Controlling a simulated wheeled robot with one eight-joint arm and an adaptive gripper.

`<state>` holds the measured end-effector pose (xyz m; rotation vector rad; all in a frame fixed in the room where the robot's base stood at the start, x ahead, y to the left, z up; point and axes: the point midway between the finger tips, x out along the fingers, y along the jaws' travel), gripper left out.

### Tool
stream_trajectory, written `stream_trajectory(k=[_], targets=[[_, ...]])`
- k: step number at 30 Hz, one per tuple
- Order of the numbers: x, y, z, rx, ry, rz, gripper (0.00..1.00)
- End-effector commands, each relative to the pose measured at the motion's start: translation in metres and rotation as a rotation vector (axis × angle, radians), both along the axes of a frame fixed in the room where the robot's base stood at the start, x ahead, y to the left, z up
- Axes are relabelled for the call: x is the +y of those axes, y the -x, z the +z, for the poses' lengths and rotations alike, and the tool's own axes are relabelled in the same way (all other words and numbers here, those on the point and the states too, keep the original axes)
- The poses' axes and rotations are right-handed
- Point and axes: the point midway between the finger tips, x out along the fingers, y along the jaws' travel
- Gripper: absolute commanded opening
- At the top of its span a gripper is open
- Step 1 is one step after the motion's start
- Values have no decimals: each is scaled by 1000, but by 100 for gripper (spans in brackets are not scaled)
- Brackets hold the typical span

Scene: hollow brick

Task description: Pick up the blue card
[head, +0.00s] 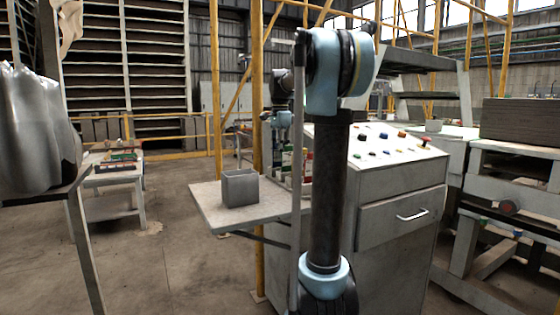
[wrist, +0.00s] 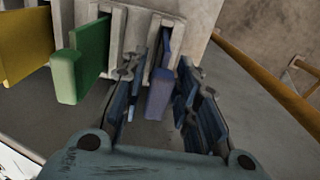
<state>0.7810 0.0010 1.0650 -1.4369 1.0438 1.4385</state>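In the wrist view the blue card (wrist: 158,95) stands in a slot of a pale rack (wrist: 205,15), its near end jutting out toward me. My gripper (wrist: 160,68) is open, with one finger on each side of the blue card. A gap shows between the card and each finger, so it does not look gripped. In the head view my arm hides most of the rack area, and I cannot make out the blue card there.
A green card (wrist: 82,65) stands just left of my left finger, and a yellow card (wrist: 24,45) farther left. In the head view a grey open box (head: 240,189) sits on a side shelf (head: 212,205) by the control cabinet (head: 400,190).

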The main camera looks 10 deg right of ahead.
Motion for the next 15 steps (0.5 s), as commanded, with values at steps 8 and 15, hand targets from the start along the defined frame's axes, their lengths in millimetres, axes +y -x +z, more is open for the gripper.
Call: stream_trajectory(k=[8, 15], targets=[[0, 1, -28, 0, 0, 0, 28], [0, 1, -29, 0, 0, 0, 28]])
